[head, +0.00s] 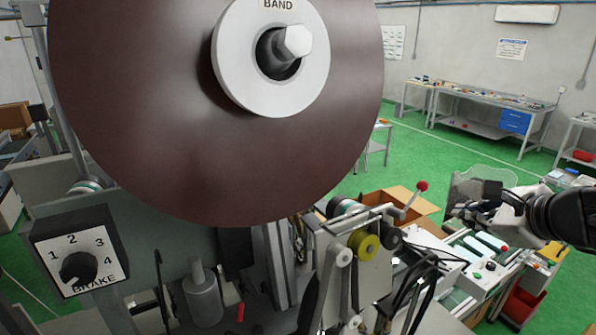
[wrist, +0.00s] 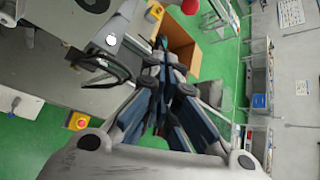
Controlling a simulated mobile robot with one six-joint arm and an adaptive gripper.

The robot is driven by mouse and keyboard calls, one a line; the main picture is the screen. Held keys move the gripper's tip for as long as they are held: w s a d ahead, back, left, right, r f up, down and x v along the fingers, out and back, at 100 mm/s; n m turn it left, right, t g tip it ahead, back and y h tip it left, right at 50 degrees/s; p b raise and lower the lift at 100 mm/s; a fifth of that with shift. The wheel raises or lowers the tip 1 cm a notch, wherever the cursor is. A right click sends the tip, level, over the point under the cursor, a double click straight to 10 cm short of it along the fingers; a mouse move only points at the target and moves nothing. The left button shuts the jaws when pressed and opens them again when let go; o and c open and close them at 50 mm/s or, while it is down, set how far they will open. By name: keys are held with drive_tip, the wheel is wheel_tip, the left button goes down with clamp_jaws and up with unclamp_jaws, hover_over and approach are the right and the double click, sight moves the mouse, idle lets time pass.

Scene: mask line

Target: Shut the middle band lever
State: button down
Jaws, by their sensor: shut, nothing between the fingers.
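A lever with a red ball knob (head: 421,186) stands tilted up on the machine, above the yellow roller; it appears to be the band lever. Its red ball also shows at the top edge of the wrist view (wrist: 190,6). My gripper (head: 456,212) is to the right of the lever, pointing left, apart from the red knob. In the wrist view my gripper's fingers (wrist: 161,48) come together with nothing between them, and the red ball lies just beyond and to the right of the tips. The lever's lower end is partly hidden among the machine parts.
A large brown disc (head: 150,120) marked BAND fills the upper left. A brake dial (head: 79,267) is at lower left. A yellow roller (head: 364,243) sits below the lever. An open cardboard box (head: 385,200) is behind it. Green floor is free further back.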

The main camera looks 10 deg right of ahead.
drive_tip(key=w+a+f, duration=0.2)
drive_tip(key=w, duration=0.6)
drive_tip(key=shift+w+a+f+p, duration=0.15)
drive_tip(key=shift+w+f+p, duration=0.2)
drive_tip(key=shift+w+f, duration=0.05)
idle(0.4)
